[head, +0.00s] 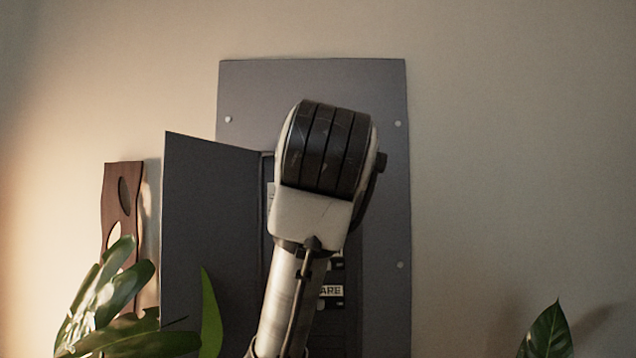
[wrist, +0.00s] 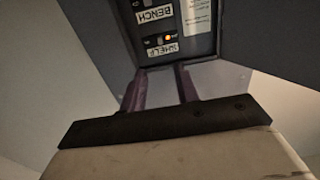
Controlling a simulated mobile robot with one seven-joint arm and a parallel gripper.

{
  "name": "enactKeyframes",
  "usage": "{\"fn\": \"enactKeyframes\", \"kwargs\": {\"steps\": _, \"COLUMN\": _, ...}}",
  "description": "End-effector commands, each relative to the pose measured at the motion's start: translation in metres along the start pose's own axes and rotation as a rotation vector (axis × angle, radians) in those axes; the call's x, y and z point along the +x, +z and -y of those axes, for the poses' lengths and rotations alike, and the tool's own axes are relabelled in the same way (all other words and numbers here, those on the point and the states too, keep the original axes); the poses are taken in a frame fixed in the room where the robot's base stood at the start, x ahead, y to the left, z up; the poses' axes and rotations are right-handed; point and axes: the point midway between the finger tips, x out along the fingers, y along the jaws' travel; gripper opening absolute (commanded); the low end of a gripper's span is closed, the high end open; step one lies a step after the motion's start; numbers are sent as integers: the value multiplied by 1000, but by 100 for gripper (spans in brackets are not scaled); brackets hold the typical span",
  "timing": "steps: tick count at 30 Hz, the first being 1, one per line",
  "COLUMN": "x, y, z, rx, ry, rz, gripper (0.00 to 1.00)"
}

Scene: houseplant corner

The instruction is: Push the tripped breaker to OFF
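The grey breaker panel (head: 385,200) is on the wall with its door (head: 210,235) swung open to the left. In the wrist view the panel interior (wrist: 205,45) appears upside down. A BENCH label (wrist: 154,14) is near the top edge. The breaker's lever position is too small to tell. My gripper (wrist: 161,70) has its two purplish fingers apart and empty, with their tips just below the SHELF label in the picture; contact cannot be told. My arm hides the gripper in the head view.
A label ending in ARE (head: 331,291) shows lower in the panel. A brown wooden piece (head: 118,190) is on the wall at left. Leafy plants stand at lower left (head: 120,290) and lower right (head: 549,335). The wall right of the panel is clear.

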Motion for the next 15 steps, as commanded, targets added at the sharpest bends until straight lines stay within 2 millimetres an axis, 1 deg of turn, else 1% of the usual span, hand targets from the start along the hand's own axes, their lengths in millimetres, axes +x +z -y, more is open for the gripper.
{"fn": "enactKeyframes", "kwargs": {"steps": 5, "x": 28, "y": -2, "z": 1, "rx": -2, "ry": -1, "rz": 4, "gripper": 31}}
{"fn": "enactKeyframes", "kwargs": {"steps": 12, "x": 80, "y": -4, "z": 1, "rx": -2, "ry": 0, "rz": 3, "gripper": 31}}
{"fn": "enactKeyframes", "kwargs": {"steps": 15, "x": 99, "y": -4, "z": 1, "rx": -2, "ry": -1, "rz": 3, "gripper": 31}}
